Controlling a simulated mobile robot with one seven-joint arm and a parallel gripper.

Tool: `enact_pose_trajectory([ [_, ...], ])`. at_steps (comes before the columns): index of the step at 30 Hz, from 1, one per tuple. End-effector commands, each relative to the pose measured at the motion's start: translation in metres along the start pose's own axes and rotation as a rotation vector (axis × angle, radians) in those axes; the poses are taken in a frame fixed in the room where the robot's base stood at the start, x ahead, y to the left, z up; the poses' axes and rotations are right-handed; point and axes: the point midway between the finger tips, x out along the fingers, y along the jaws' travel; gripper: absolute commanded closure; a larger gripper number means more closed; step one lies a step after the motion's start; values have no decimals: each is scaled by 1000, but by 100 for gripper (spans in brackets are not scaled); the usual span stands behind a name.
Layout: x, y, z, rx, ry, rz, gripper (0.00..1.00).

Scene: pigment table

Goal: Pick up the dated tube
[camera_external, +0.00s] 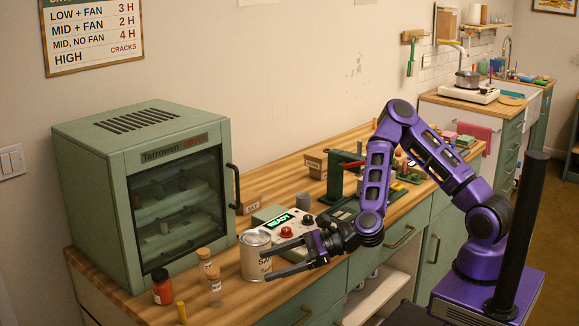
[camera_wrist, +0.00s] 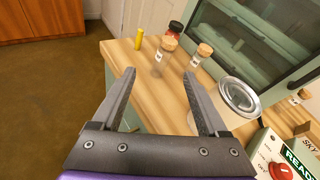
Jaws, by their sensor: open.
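Two corked glass tubes with pale labels stand upright on the wooden counter. One tube (camera_external: 214,287) is nearer the front edge and also shows in the wrist view (camera_wrist: 159,63); the other tube (camera_external: 205,262) is nearer the oven and also shows in the wrist view (camera_wrist: 201,57). I cannot read a date on either label. My gripper (camera_external: 264,266) is open and empty, low beside the can, with its fingers pointing toward the tubes. In the wrist view the fingertips (camera_wrist: 160,73) are short of both tubes and touch neither.
A labelled can (camera_external: 256,262) stands close beside my gripper. A red jar (camera_external: 162,289) and a yellow stick (camera_external: 182,313) are beyond the tubes. The green oven (camera_external: 95,190) stands behind, and a control box (camera_external: 290,228) with a red button is right of the can.

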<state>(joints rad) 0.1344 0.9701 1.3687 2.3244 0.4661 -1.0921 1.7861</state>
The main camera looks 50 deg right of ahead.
Motion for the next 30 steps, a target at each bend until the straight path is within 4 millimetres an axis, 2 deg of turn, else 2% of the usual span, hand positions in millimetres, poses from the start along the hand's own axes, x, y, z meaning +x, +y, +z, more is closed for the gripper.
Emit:
enact_pose_trajectory([
  [3, 2, -1, 3, 163, -12, -28, 23],
  [8, 6, -5, 7, 247, -19, -50, 23],
  [11, 20, -5, 7, 252, -20, -50, 23],
  [21, 93, -9, 8, 246, -20, -49, 23],
  [24, 110, -10, 9, 246, -19, -49, 23],
  [30, 124, -11, 9, 244, -19, -48, 23],
])
